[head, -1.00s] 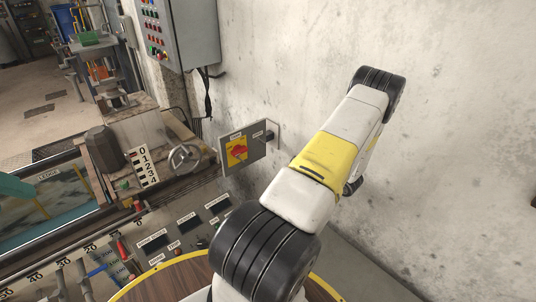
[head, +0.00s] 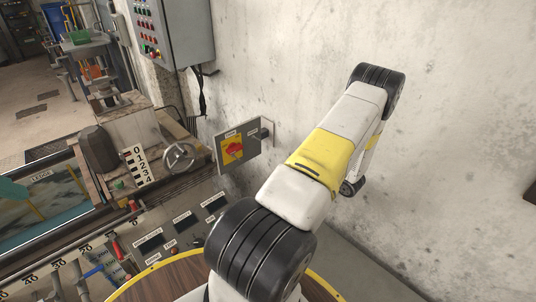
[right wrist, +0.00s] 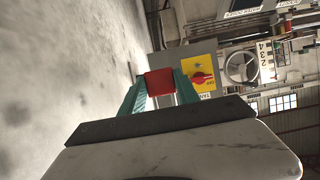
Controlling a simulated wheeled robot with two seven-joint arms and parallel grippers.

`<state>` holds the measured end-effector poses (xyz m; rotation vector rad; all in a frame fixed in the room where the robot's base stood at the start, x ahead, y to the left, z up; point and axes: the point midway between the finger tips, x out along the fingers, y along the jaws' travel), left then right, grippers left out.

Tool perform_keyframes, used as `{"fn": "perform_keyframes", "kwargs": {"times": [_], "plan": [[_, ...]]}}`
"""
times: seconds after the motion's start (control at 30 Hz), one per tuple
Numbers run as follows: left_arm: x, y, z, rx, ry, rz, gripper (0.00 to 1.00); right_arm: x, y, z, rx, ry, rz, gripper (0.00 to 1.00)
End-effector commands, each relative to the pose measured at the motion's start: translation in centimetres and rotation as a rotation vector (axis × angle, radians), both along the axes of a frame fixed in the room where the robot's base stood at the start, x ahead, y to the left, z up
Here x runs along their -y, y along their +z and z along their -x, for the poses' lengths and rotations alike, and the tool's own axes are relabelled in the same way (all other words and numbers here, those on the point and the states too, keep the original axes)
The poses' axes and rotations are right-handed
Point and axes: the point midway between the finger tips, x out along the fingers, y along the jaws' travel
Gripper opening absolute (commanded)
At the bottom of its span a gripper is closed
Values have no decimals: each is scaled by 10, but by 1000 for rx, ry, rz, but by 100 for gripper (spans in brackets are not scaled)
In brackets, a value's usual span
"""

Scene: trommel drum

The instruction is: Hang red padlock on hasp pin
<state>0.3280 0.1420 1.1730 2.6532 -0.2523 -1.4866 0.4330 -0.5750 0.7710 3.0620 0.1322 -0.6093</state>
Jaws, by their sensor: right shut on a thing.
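The red padlock (right wrist: 160,82) shows in the right wrist view, between the two teal fingers of my right gripper (right wrist: 160,90), which is shut on it. Just beyond it is a grey panel with a yellow plate (right wrist: 203,66) and a red rotary switch (right wrist: 202,78). In the head view the same panel (head: 249,154) stands by the wall, with a small dark fitting (head: 265,134) at its right end. I cannot make out the hasp pin for sure. My right gripper and the padlock are hidden in the head view.
A grey control box (head: 172,30) with buttons and a hanging cable is on the wall above the panel. A handwheel (head: 179,156) and a number scale (head: 138,166) are left of the panel. The bare concrete wall (head: 460,130) fills the right side.

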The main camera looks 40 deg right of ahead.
Motion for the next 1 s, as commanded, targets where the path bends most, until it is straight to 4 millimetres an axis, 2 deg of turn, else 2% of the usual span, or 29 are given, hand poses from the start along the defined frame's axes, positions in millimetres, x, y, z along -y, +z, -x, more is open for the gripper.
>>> {"fn": "perform_keyframes", "kwargs": {"times": [1.0], "plan": [[0,0,0,0,0,0,40,5,1,57,1,-1,0,0]]}}
